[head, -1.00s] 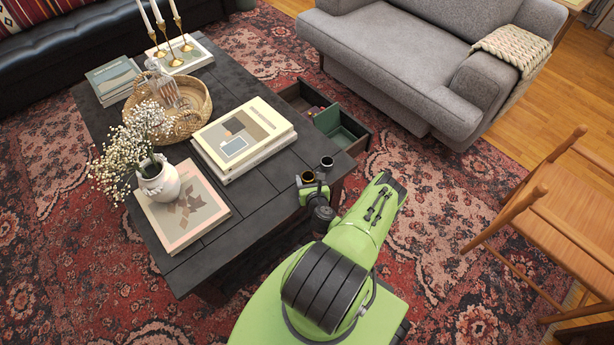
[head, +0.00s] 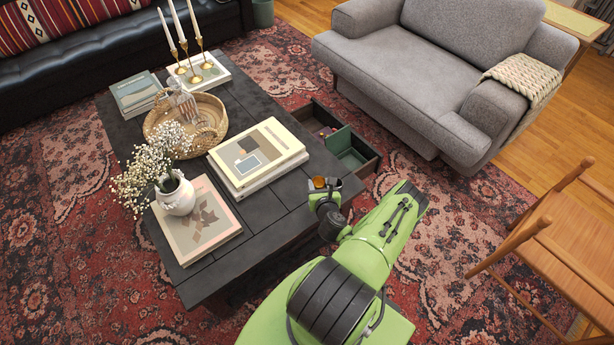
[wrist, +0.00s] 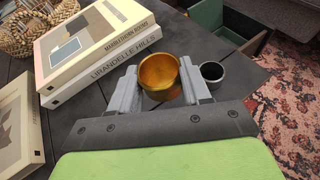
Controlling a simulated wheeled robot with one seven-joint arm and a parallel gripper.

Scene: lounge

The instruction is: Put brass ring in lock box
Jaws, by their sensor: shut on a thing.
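The brass ring (wrist: 159,77) is a short gold band, and its open top shows in the wrist view. My gripper (wrist: 162,84) is shut on it, with a grey finger at its left and right sides. In the head view, the brass ring (head: 318,183) shows at the near right end of the dark table. Whether it clears the tabletop is hard to tell. An open drawer (head: 366,168) juts from the table's right side. It has a green-lined compartment (head: 349,149), which may be the lock box; this green part also shows in the wrist view (wrist: 206,22).
A dark ring (wrist: 212,72) stands on the table just right of the brass ring. Thick books (head: 258,158) lie left of my gripper. A flower vase (head: 176,195), woven tray (head: 214,112) and candlesticks (head: 190,74) stand farther off. A grey armchair (head: 430,70) is beyond the drawer.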

